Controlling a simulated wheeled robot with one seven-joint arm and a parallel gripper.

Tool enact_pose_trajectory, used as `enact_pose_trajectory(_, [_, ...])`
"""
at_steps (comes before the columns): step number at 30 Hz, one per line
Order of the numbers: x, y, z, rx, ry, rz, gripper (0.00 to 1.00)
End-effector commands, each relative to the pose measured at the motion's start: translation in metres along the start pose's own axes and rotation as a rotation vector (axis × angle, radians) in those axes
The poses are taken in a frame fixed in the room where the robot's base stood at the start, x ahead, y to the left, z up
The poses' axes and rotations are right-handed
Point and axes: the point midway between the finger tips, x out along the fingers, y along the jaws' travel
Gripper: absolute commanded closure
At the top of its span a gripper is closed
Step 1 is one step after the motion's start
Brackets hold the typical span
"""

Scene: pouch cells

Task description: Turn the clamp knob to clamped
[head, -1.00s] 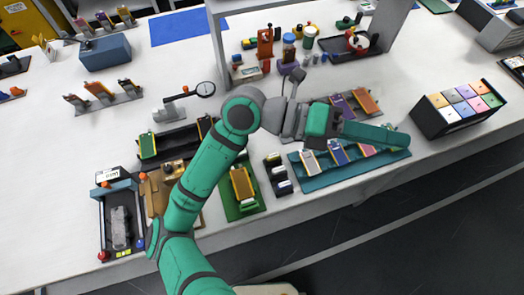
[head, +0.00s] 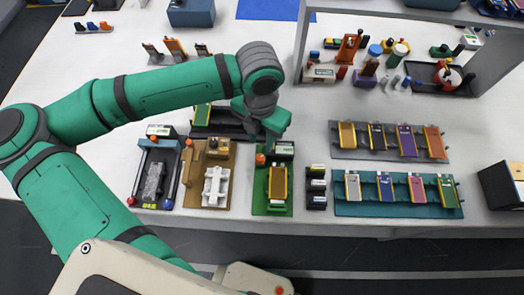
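A green fixture (head: 258,205) stands near the table's front edge. A yellow pouch cell (head: 277,182) lies in it. An orange knob (head: 260,159) sits at its back left, beside a small label block (head: 284,150); I take it for the clamp knob, but cannot read its setting. My gripper (head: 259,137) points down just behind and above this knob. A gap to the knob seems to show, but contact is hard to judge. The fingertips are small and partly hidden by the gripper's body, so their opening is unclear.
Left of the green fixture stand a brown fixture (head: 190,196) with a white part and a dark fixture (head: 146,192). A small black rack (head: 316,202) stands close on its right. A teal rack (head: 400,210) and a grey rack (head: 350,154) hold several cells further right.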

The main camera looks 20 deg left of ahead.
Motion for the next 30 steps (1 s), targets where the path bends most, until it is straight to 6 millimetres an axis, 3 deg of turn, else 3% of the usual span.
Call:
enact_pose_trajectory(5, [0.010, 0.007, -0.003, -0.010, 0.007, 0.019, 0.69])
enact_pose_trajectory(21, [0.094, 0.007, -0.003, -0.009, 0.007, 0.015, 0.69])
enact_pose_trajectory(30, [0.108, 0.008, -0.003, -0.008, 0.006, 0.017, 0.69])
